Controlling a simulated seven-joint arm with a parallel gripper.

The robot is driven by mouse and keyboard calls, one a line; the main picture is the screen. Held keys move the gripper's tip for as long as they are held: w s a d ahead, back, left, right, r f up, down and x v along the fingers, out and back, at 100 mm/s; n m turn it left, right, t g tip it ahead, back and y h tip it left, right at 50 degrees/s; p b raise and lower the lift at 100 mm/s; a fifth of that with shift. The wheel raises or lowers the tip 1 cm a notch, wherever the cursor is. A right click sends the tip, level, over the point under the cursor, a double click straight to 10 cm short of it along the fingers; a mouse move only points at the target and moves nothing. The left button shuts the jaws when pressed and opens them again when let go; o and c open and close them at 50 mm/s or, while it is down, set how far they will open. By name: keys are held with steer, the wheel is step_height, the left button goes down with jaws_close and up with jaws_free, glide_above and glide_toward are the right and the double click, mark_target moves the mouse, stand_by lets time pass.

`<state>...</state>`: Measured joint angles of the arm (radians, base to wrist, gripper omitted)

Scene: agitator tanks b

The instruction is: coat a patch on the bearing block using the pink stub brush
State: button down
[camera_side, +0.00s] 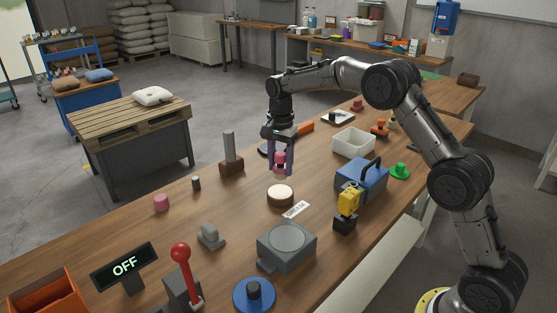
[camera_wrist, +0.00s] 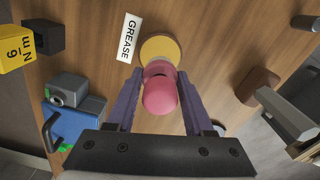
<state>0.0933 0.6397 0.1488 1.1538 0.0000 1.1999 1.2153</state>
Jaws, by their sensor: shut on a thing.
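My gripper (camera_side: 281,170) is shut on the pink stub brush (camera_side: 281,157), which hangs upright between its purple fingers. In the wrist view the brush's round pink top (camera_wrist: 160,97) shows between the fingertips (camera_wrist: 158,92). A round pot with a cream top (camera_side: 280,192) stands just below the brush; it shows tan in the wrist view (camera_wrist: 160,47). The side view suggests a small gap between brush and pot. A "GREASE" label (camera_side: 296,210) lies beside the pot. A small grey block with a rounded top (camera_side: 210,236), seemingly the bearing block, sits front left of the pot.
A grey box with a round disc (camera_side: 287,243) stands in front of the pot. A blue toolbox (camera_side: 362,180) and yellow device (camera_side: 349,199) are to the right. A brown block with a metal post (camera_side: 230,163) stands left of my gripper. A red-knobbed lever (camera_side: 181,265) is front left.

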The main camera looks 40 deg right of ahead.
mark_target(280, 177)
steer(key=shift+f, duration=2.25)
steer(key=shift+f, duration=0.65)
stand_by(0.4)
steer(key=shift+r, duration=3.6)
